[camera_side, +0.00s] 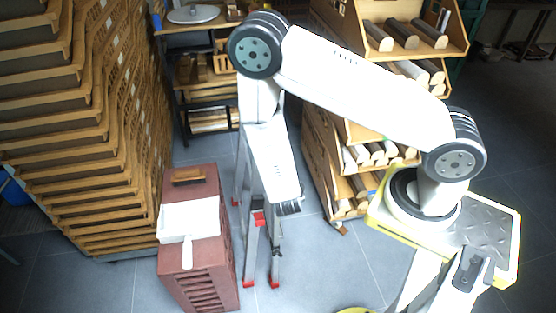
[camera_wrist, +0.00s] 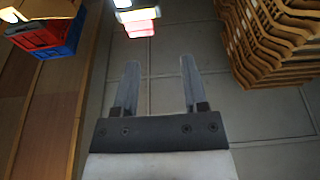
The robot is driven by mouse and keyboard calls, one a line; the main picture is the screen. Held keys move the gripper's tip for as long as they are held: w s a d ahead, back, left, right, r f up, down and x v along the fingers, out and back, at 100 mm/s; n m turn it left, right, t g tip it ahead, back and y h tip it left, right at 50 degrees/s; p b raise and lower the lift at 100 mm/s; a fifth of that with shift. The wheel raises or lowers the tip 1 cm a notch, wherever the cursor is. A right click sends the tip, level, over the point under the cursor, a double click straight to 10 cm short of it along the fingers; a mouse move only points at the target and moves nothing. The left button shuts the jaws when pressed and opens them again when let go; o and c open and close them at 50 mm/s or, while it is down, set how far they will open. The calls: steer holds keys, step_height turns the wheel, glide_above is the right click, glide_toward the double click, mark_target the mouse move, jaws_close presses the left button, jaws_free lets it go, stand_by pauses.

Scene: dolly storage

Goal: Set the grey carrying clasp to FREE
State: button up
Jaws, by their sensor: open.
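I cannot pick out the grey carrying clasp with certainty in either view. In the side view a grey fitting with a dark slot (camera_side: 471,268) sits at the lower right, in front of the stand under my arm; I cannot tell whether it is the clasp. My gripper (camera_wrist: 159,63) shows in the wrist view with its two grey fingers wide apart and nothing between them. Bare floor tiles lie behind the fingers. In the side view my arm hangs down at the centre, and its fingers cannot be made out there.
Stacked wooden trays (camera_side: 75,150) fill the left. A dark red box (camera_side: 203,268) carries a white pan (camera_side: 190,218). A grey frame with red feet (camera_side: 250,262) stands beside my arm. A wooden rack (camera_side: 322,160) holds rolls. Red and blue crates (camera_wrist: 45,38) show in the wrist view.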

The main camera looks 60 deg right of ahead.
steer(key=w+d+n+t+y, duration=0.1)
steer(key=w+d+t+y, duration=0.15)
steer(key=w+y, duration=0.45)
steer(key=w+d+t+y, duration=0.2)
steer(key=w+d+y, duration=0.15)
steer(key=y, duration=0.85)
steer(key=s+d+n+g+y, duration=0.3)
steer(key=s+n+g+y, duration=0.1)
steer(key=s+g+y, duration=0.4)
step_height(320, 180, down, 11)
steer(key=s+t, duration=0.1)
steer(key=shift+s+r+y, duration=0.15)
steer(key=shift+s+y, duration=0.15)
steer(key=shift+y, duration=0.1)
steer(key=shift+w, duration=0.1)
steer(key=x, duration=0.7)
steer(key=shift+w+a, duration=0.2)
stand_by(0.3)
jaws_close()
